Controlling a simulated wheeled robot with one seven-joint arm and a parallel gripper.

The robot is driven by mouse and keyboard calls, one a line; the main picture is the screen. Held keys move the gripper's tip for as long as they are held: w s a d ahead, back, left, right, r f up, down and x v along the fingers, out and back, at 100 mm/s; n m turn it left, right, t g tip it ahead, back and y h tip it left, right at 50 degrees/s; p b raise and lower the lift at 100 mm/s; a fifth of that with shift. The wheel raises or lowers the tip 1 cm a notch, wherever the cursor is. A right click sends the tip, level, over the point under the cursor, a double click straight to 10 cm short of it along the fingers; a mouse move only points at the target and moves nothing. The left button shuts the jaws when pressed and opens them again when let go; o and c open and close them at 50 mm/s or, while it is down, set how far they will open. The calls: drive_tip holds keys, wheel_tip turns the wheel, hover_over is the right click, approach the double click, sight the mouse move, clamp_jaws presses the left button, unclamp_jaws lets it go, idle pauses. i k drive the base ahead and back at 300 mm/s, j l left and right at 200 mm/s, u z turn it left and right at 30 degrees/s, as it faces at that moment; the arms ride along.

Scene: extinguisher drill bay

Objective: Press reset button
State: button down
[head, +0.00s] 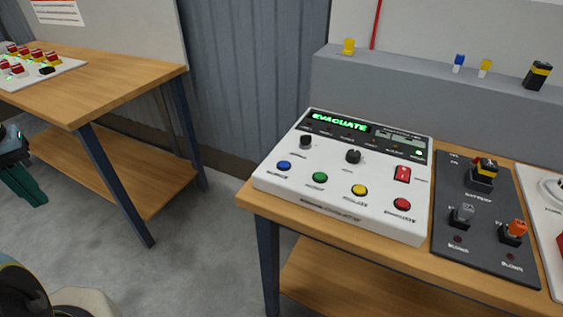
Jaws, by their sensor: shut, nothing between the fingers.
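A white control panel (340,213) lies on the wooden table at the right. Its display (340,122) reads "EVACUATE" in green letters. Along its front are a blue button (284,166), a green button (320,177), a yellow button (359,190) and a red button (402,204). The labels are too small to read, so I cannot tell which one is reset. Two black knobs and a red rocker switch (402,174) sit behind them. My gripper (36,199), with teal fingers, is at the far left edge, shut, empty and well apart from the panel.
A dark switch board (477,255) lies right of the panel. A grey ledge (415,87) behind holds small yellow, blue and black items. Another wooden table (110,85) at the left carries a panel with red switches. Open floor lies between the tables.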

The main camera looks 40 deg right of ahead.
sight(319, 177)
drive_tip(key=k+l+u, duration=0.25)
drive_tip(key=k+u, duration=0.15)
drive_tip(key=k, duration=0.15)
drive_tip(key=k+l+u, duration=0.1)
drive_tip(key=k+u, duration=0.3)
drive_tip(key=k, duration=0.55)
